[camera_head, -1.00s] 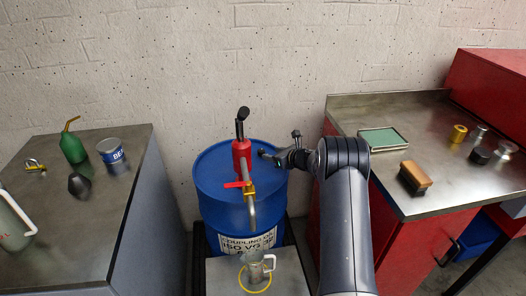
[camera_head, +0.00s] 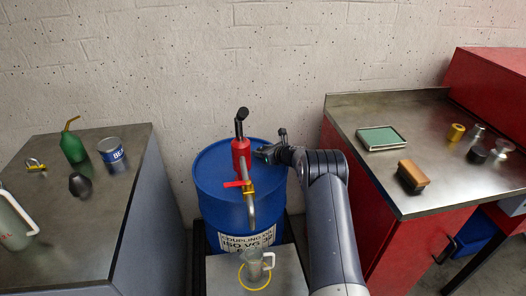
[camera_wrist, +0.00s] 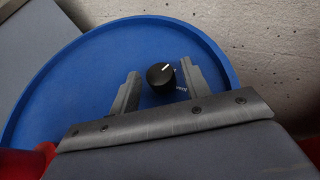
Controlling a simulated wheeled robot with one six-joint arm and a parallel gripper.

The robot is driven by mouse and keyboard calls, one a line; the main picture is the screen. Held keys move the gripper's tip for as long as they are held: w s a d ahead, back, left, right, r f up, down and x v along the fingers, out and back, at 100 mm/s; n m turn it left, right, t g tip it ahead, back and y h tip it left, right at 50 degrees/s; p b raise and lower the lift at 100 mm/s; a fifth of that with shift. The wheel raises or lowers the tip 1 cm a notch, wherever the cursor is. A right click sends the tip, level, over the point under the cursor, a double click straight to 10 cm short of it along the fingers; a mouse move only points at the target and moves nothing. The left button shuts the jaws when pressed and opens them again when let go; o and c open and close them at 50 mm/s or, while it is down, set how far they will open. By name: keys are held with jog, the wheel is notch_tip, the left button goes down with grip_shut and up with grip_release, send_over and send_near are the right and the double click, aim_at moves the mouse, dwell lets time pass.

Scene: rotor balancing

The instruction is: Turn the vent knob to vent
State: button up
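The vent knob (camera_wrist: 161,76) is a round black knob with a white pointer line on top of the blue drum (camera_wrist: 90,60). In the wrist view the line points to the upper right. Small white lettering beside it is partly hidden and too small to read. My gripper (camera_wrist: 159,72) is open, with one finger on each side of the knob. A gap shows at the left finger; the right finger is closer, and I cannot tell whether it touches. In the head view my gripper (camera_head: 266,153) is over the right side of the drum (camera_head: 215,190), hiding the knob.
A red hand pump (camera_head: 241,158) with a spout stands on the drum, left of my gripper. A clear jug (camera_head: 254,264) stands below the spout. Benches with loose items flank the drum left (camera_head: 90,220) and right (camera_head: 400,150). The wall is close behind.

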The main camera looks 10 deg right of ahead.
jog(key=c, duration=0.8)
jog(key=b, duration=0.2)
jog(key=shift+a+f+m+t+h+b, duration=0.1)
jog(key=shift+f+m+t+h+b, duration=0.05)
jog(key=shift+m+t+h+b, duration=0.2)
jog(key=m+h+b, duration=0.1)
jog(key=b, duration=0.2)
jog(key=shift+f+t, duration=0.1)
jog(key=shift+t, duration=0.15)
jog(key=m+h+b, duration=0.2)
jog(key=b, duration=0.2)
jog(key=shift+a+t+b, duration=0.2)
jog(key=shift+t+b, duration=0.1)
jog(key=shift+b, duration=0.1)
jog(key=m+h+b, duration=0.1)
jog(key=h+b, duration=0.1)
jog(key=b, duration=0.1)
jog(key=shift+a+m, duration=0.1)
jog(key=shift+m, duration=0.15)
jog(key=shift+r+m+h+b, duration=0.3)
jog(key=shift+m+h+b, duration=0.6)
jog(key=shift+b, duration=0.35)
jog(key=shift+a+r+h+b, duration=0.1)
jog(key=shift+h+b, duration=0.2)
jog(key=shift+h, duration=0.15)
